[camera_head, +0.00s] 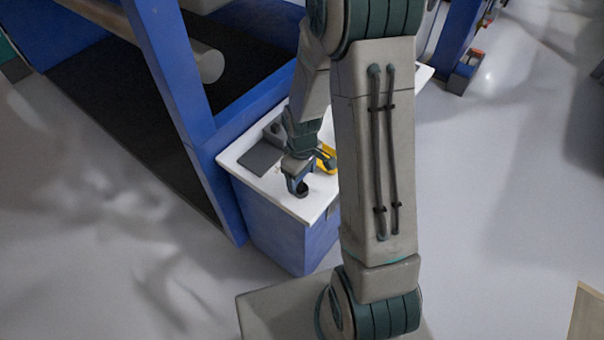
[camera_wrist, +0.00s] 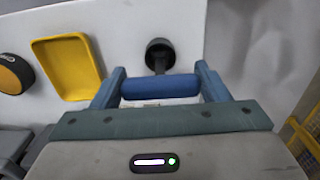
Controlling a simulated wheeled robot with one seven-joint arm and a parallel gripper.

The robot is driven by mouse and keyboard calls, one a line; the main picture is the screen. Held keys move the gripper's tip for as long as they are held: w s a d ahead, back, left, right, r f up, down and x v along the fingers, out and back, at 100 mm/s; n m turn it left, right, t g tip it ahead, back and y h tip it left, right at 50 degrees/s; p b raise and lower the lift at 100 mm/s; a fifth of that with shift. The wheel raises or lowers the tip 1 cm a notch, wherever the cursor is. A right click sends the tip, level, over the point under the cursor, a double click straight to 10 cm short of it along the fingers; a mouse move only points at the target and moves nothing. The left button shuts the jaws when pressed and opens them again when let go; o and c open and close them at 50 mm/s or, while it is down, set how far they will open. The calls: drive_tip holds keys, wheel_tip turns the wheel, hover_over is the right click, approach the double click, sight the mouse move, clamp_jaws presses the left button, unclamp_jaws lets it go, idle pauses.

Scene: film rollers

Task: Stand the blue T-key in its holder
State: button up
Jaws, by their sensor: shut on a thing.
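The blue T-key (camera_wrist: 160,87) shows as a blue crossbar held between my gripper's two fingers (camera_wrist: 160,86) in the wrist view. A short dark stem runs from the middle of the bar toward a dark round cup, the holder (camera_wrist: 159,45), on the white top. The stem overlaps the cup in this view; I cannot tell whether its end is inside. In the head view my gripper (camera_head: 296,179) is low over the front of the white counter, by the dark holder (camera_head: 302,191). The T-key is not clear there.
A yellow tray (camera_wrist: 68,68) and a black round object with a yellow mark (camera_wrist: 12,74) lie left of the holder. A dark grey plate (camera_head: 262,158) is on the white counter (camera_head: 308,208), beside the blue machine frame (camera_head: 172,62).

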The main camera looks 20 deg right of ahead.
drive_tip(key=shift+f, duration=0.2)
idle(0.4)
drive_tip(key=o, duration=1.5)
drive_tip(key=shift+r, duration=0.1)
drive_tip(key=shift+r+p, duration=2.35)
drive_tip(key=shift+r, duration=1.1)
